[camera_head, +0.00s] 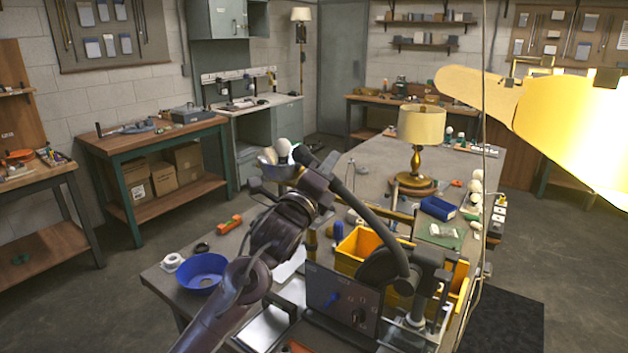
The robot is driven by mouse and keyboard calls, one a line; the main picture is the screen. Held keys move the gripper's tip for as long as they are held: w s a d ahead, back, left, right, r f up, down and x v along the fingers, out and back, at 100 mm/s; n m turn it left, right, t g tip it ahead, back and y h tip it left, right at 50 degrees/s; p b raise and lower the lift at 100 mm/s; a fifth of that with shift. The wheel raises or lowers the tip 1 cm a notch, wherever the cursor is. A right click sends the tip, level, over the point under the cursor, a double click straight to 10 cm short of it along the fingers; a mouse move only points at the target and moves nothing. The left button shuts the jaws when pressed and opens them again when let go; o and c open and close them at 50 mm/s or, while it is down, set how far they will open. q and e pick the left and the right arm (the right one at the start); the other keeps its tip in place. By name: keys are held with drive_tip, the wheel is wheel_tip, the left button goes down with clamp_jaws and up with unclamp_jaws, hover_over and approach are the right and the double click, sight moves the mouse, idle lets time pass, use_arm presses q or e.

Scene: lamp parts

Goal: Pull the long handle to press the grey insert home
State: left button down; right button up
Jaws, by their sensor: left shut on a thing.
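The long black handle (370,218) rises from a dark round pivot (380,268) on the press and slants up to the left. My left gripper (318,168) is shut on the handle near its upper end. The press stands at the near side of the table, with a dark front panel (340,298) and a metal column at its right. I cannot make out the grey insert; the panel and pivot cover much of the press. My right gripper is not in view.
A yellow bin (362,245) stands close behind the press. A blue bowl (202,270) and an orange part (229,225) lie at the left. A lamp (417,140) stands farther back. A bright shade (570,115) and a hanging cord (484,160) are at the right.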

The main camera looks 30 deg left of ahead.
use_arm(q)
drive_tip(key=shift+s+d+r+m+h, duration=0.1)
drive_tip(key=shift+d+r+m+h, duration=0.1)
drive_tip(key=shift+d+r+m, duration=0.3)
drive_tip(key=shift+s+d+r+m+h, duration=0.1)
drive_tip(key=shift+d+r+m+h, duration=0.15)
drive_tip(key=shift+r, duration=0.45)
drive_tip(key=c, duration=1.5)
unclamp_jaws()
drive_tip(key=o, duration=0.4)
drive_tip(key=shift+w+d, duration=0.15)
drive_tip(key=shift+d, duration=0.2)
drive_tip(key=shift+c, duration=0.2)
drive_tip(key=shift+f, duration=0.1)
drive_tip(key=shift+f, duration=0.1)
